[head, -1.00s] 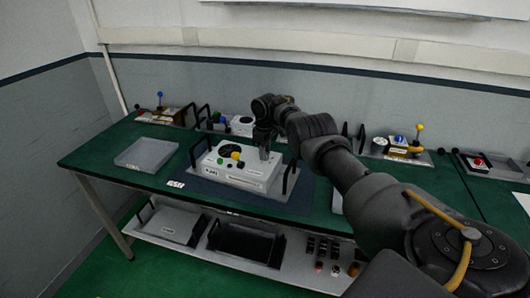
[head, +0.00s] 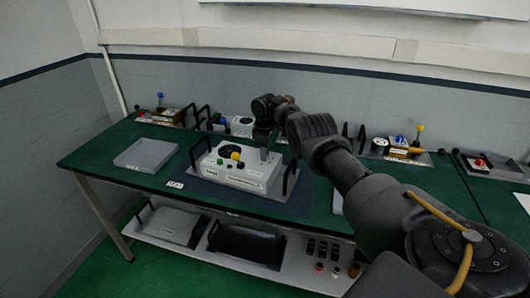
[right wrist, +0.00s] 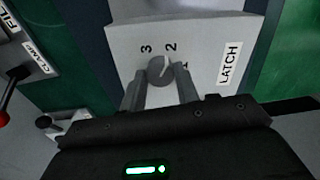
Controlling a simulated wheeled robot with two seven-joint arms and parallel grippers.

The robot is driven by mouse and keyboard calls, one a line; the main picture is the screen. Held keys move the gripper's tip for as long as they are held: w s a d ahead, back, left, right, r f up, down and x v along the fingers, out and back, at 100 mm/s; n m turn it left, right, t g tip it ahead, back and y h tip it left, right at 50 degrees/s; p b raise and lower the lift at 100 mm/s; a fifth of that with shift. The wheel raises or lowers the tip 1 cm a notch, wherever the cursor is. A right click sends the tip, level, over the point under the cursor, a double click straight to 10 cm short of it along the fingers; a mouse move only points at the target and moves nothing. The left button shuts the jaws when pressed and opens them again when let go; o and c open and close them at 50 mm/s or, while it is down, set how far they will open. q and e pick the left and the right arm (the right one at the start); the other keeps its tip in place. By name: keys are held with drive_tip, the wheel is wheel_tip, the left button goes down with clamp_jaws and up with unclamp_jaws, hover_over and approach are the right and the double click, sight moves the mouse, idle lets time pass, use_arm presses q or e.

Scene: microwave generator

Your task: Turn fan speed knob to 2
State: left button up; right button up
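The microwave generator is a white box (head: 255,184) on a dark mat on the green table in the head view. In the right wrist view a round grey knob (right wrist: 160,70) sits on a white panel (right wrist: 207,38) printed with 3, 2 and a partly hidden 1. Its light pointer mark aims up, near the 2. My right gripper (right wrist: 160,80) has one finger on each side of the knob, with visible gaps, so it looks open around it. My left gripper is not in view.
A "LATCH" label (right wrist: 230,64) is right of the knob. Black handles stand beside the box, and a yellow knob (head: 236,156) is on its top. A grey tray (head: 146,155) lies to the left. Other devices with levers line the table's back.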

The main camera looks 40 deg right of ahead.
drive_tip(key=o, duration=0.4)
wheel_tip(320, 180, up, 11)
drive_tip(key=b, duration=0.1)
drive_tip(key=shift+b, duration=0.3)
drive_tip(key=shift+f, duration=0.1)
idle(0.4)
